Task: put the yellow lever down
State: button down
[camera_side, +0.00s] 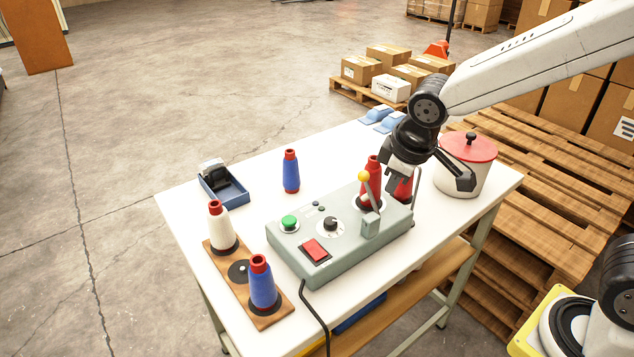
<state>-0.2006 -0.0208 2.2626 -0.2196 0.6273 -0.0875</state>
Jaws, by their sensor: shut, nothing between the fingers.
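The yellow lever's round knob (363,176) sits atop a thin metal stem on a grey bracket (370,224) at the right end of the grey control box (325,262). The lever stands up, tilting a little to the left. My gripper (392,184) is shut and empty, just right of the knob and above the right end of the box. It looks apart from the lever, though depth is hard to judge. Part of a red cone spool (371,178) shows behind the lever, and another red piece is partly hidden by my gripper.
The box carries a green button (289,222), a black dial (330,224) and a red switch (315,249). A white pot with a red lid (467,147) stands close to the right of my gripper. Blue spools, a white spool and a blue tray (224,187) stand left.

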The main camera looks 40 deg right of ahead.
jog(key=w+a+r+n+t, duration=0.1)
jog(key=w+a+r+n, duration=0.2)
jog(key=r, duration=0.4)
send_over(369, 196)
jog(key=a, duration=0.2)
notch_tip(369, 196, down, 11)
jog(key=shift+w+d+h, duration=0.15)
jog(key=shift+w+h, duration=0.2)
jog(key=shift+h, duration=0.05)
jog(key=shift+w+f+g, duration=0.1)
jog(key=shift+w+g, duration=0.05)
jog(key=shift+g, duration=0.15)
jog(key=shift+w+f+g, duration=1.05)
jog(key=shift+w+g, duration=0.25)
jog(key=shift+g, duration=0.15)
jog(key=shift+w+f+g, duration=1.05)
jog(key=shift+w+g, duration=0.2)
jog(key=shift+g, duration=0.2)
